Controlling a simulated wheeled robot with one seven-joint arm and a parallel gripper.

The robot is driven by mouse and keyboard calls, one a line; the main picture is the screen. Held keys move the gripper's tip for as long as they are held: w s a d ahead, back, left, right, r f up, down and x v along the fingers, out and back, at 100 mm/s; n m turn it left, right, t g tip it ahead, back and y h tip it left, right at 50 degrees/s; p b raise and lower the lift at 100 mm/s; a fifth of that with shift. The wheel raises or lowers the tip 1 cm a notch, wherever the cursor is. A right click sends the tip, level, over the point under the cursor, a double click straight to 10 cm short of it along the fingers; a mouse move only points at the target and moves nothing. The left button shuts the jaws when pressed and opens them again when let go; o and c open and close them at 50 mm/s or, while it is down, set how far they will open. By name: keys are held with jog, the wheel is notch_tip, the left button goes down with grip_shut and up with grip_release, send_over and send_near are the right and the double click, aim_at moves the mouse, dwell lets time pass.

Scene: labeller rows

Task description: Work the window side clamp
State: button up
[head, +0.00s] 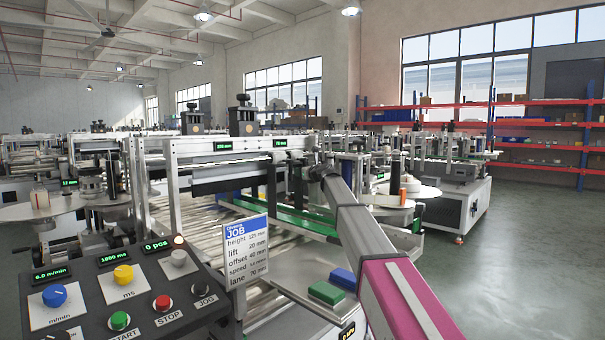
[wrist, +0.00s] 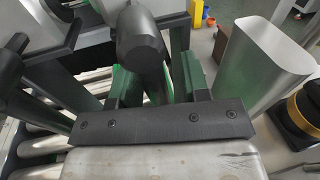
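In the wrist view a dark, rounded knob or handle (wrist: 142,42) stands in front of my gripper, between the lines of its two fingers. I cannot tell for sure whether it is the window side clamp. My gripper (wrist: 157,80) has its fingers apart, with a gap between them and green reflections on them. Whether a finger touches the knob is not clear. In the head view my gripper (head: 320,170) is small and dark, at the right end of the machine's crossbeam (head: 225,145). My arm hides part of that end, and no clamp can be made out there.
A control panel (head: 125,300) with knobs and buttons fills the lower left. A job card (head: 247,250) stands beside it. A green block (head: 326,293) and a blue block (head: 343,279) lie near my arm. Green guide rails (head: 300,222) run below the crossbeam. The floor at right is clear.

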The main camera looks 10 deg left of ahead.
jog(key=shift+s+d, duration=0.1)
jog(key=shift+s, duration=0.05)
jog(key=v, duration=1)
jog(key=shift+s+d, duration=0.2)
